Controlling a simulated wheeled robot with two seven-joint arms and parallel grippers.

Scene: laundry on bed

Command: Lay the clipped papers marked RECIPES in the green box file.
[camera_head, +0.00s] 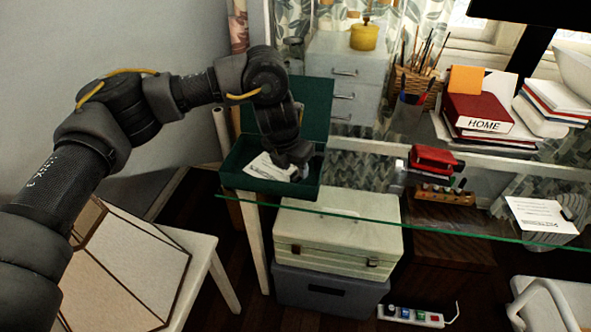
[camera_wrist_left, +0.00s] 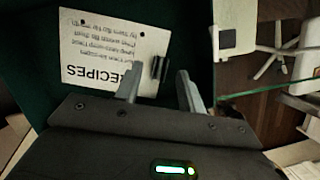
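The green box file (camera_head: 232,178) stands open on the left end of the glass desk, its lid (camera_head: 318,108) raised at the back. The white clipped papers (camera_head: 264,166) lie inside it. In the left wrist view the papers (camera_wrist_left: 108,50) show the word RECIPES, upside down, with a black clip (camera_wrist_left: 160,68) at their edge. My left gripper (camera_head: 297,172) reaches down into the box at the papers' right side. In the left wrist view its fingers (camera_wrist_left: 160,92) are apart, with the clip just beyond the gap between them. My right gripper is not in view.
The glass desk (camera_head: 350,208) carries a red stapler (camera_head: 433,158), another white paper (camera_head: 540,214), a red HOME binder (camera_head: 478,112) and a pencil basket (camera_head: 415,88). A cream case (camera_head: 340,225) stands below. A white stool (camera_head: 200,250) is at left.

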